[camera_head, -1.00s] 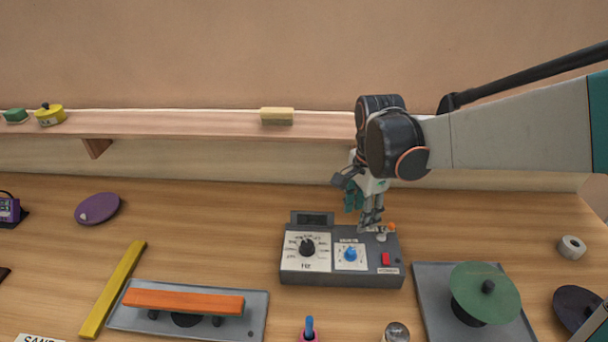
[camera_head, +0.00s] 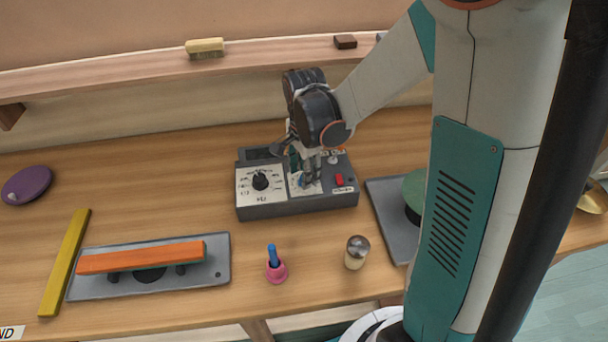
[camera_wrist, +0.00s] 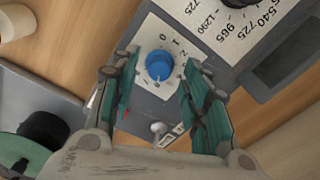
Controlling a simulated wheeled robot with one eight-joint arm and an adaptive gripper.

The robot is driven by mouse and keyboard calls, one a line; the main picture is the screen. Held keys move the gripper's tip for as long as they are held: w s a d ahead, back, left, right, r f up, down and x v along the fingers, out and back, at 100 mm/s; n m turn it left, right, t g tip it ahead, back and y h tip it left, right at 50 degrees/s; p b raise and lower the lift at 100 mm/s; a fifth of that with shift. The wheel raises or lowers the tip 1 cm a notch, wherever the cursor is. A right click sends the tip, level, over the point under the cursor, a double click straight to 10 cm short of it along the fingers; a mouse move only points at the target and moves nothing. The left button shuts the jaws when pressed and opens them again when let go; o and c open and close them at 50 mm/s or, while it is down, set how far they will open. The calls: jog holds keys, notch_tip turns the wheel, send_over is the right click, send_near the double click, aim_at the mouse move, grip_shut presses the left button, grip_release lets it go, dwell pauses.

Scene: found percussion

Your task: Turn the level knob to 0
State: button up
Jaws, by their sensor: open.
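The level knob is the round blue knob (camera_wrist: 159,65) on a white numbered plate of the grey box (camera_head: 290,207). In the wrist view the numbers 0, 1 and 2 show beside it; its pointer is too small to read surely. My gripper (camera_wrist: 161,72) is open, one green-padded finger on each side of the knob, with gaps showing. In the head view my gripper (camera_head: 308,180) is down over that plate and hides most of the knob. I cannot tell whether the fingertips reach down to its height.
A black Hz knob (camera_head: 260,181) is left of the blue knob on the same box. A red button (camera_head: 339,181) and a small metal toggle are on its right. A pink holder (camera_head: 276,271) and a shaker (camera_head: 356,252) stand in front. A grey tray (camera_head: 385,205) lies to the right.

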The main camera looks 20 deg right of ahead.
jog(key=shift+f, duration=0.55)
grip_shut()
